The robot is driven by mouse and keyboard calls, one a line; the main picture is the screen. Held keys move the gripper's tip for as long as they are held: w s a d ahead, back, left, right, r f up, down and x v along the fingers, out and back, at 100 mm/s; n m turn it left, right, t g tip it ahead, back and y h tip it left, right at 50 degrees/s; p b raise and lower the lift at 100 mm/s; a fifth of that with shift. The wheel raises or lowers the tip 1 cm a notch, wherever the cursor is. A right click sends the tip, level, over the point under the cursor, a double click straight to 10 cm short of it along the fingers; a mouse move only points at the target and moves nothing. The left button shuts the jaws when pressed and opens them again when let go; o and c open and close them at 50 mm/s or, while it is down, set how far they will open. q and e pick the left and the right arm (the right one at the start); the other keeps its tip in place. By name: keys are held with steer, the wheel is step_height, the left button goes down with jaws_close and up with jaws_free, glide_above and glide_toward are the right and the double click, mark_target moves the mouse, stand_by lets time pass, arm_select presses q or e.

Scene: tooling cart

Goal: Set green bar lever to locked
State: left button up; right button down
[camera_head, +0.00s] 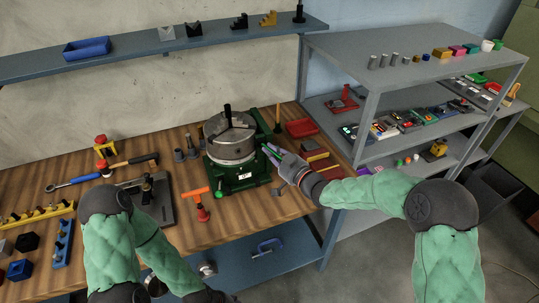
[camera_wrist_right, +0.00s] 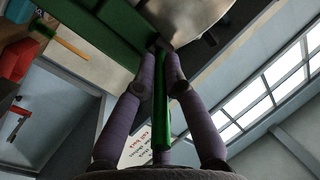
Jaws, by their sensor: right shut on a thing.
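The green bar lever (camera_wrist_right: 161,110) shows in the right wrist view as a slim green bar between the purple fingers. In the head view its end (camera_head: 266,149) shows at the right side of a green-based fixture (camera_head: 238,180) with a round grey chuck (camera_head: 230,137) on top. My right gripper (camera_head: 273,153) reaches in from the right and is shut on the lever; it also shows in the right wrist view (camera_wrist_right: 164,60). The fingers hide part of the lever, and its exact setting cannot be told. My left arm is at the lower left; its gripper is not in view.
A red tray (camera_head: 301,128) sits behind right. The grey shelf rack (camera_head: 368,85) stands close on the right. A blue shelf (camera_head: 200,50) runs above the bench.

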steer(key=shift+f+g+y, duration=0.2)
steer(key=shift+g+y, duration=0.1)
steer(key=shift+y, duration=0.1)
steer(key=c, duration=1.3)
jaws_free()
steer(key=shift+d, duration=0.1)
steer(key=shift+w, duration=0.1)
steer(key=shift+r+n, duration=0.15)
steer(key=shift+n, duration=0.15)
steer(key=v, duration=1.2)
